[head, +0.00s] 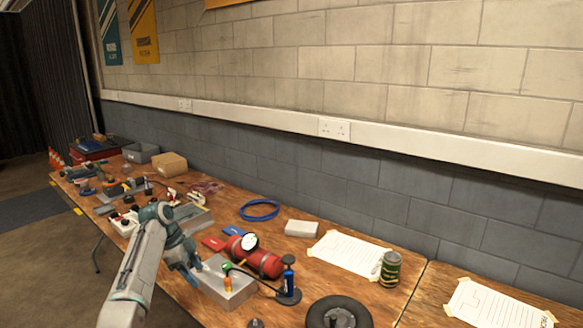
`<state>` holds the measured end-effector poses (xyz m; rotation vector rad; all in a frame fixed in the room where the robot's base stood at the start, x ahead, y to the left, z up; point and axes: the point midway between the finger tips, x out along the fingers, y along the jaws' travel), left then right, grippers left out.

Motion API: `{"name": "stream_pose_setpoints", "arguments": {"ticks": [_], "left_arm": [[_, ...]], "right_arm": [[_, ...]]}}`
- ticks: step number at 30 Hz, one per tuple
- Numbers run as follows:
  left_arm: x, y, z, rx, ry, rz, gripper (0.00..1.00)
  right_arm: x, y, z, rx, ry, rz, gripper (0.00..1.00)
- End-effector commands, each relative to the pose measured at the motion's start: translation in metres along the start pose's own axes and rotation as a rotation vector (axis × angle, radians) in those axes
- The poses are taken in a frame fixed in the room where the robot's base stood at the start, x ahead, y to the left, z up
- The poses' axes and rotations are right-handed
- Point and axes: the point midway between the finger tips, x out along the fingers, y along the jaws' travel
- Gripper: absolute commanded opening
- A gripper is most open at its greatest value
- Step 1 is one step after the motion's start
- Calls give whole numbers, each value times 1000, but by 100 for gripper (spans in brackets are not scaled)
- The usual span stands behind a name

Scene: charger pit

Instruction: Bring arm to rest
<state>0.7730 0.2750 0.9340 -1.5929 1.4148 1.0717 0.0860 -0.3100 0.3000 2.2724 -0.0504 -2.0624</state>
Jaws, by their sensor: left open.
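My left arm comes in from the lower left and bends over the wooden table (290,232). My left gripper (200,268) is open and points down beside a silver metal box (232,291). I cannot tell whether it touches the box. No object shows clearly between its fingers. My right gripper is not in view.
A red cylinder with a round gauge (264,262) lies just right of the gripper. A blue hose coil (259,210) lies behind. Clutter covers the far left; a block wall backs the table.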

Motion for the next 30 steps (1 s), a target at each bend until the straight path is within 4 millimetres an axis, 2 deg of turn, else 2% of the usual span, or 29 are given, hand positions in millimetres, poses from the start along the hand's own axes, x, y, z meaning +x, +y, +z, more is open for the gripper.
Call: {"name": "stream_pose_setpoints", "arguments": {"ticks": [3,11,17,20,23,27,30], "left_arm": [[14,7,7,-31,-14,-5,55],[46,28,24,-119,-52,-26,55],[80,58,42,-223,-93,-56,55],[103,82,54,-294,-119,-78,55],[129,116,69,-387,-148,-112,55],[156,171,87,-526,-181,-172,55],[170,213,97,-624,-197,-217,55]], "right_arm": [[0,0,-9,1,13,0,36],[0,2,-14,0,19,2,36],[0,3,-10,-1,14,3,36],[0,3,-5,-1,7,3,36],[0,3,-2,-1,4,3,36],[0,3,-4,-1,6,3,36],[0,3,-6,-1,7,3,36]]}}
